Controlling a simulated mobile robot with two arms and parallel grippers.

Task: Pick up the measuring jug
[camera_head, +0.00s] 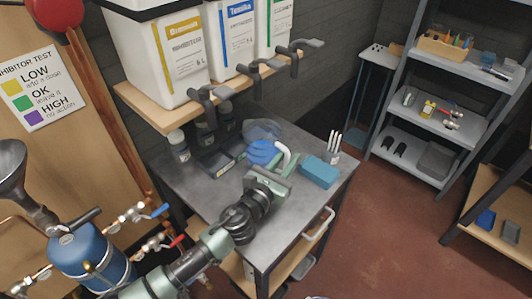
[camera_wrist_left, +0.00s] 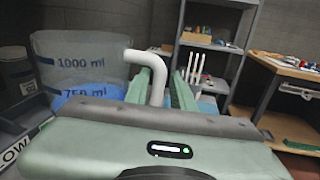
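The measuring jug (camera_head: 262,130) stands on the grey worktop. It is clear, with a blue area low on it or behind it; I cannot tell which. In the left wrist view the jug (camera_wrist_left: 82,60) is at the left, with 1000 ml and 750 ml marks. Its white bent handle (camera_wrist_left: 157,68) reaches between the two green fingers of my left gripper (camera_wrist_left: 160,88). In the head view the left gripper (camera_head: 279,163) is at the jug's right side. Its fingers are apart, the handle nearer the left one in the wrist view. My right gripper is not seen.
A blue box (camera_head: 319,171) and a cup of white sticks (camera_head: 334,150) stand right of the gripper. Dark bottles (camera_head: 179,146) stand at the back left. A wooden shelf (camera_head: 150,112) with white canisters and black taps overhangs the worktop (camera_head: 205,194).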

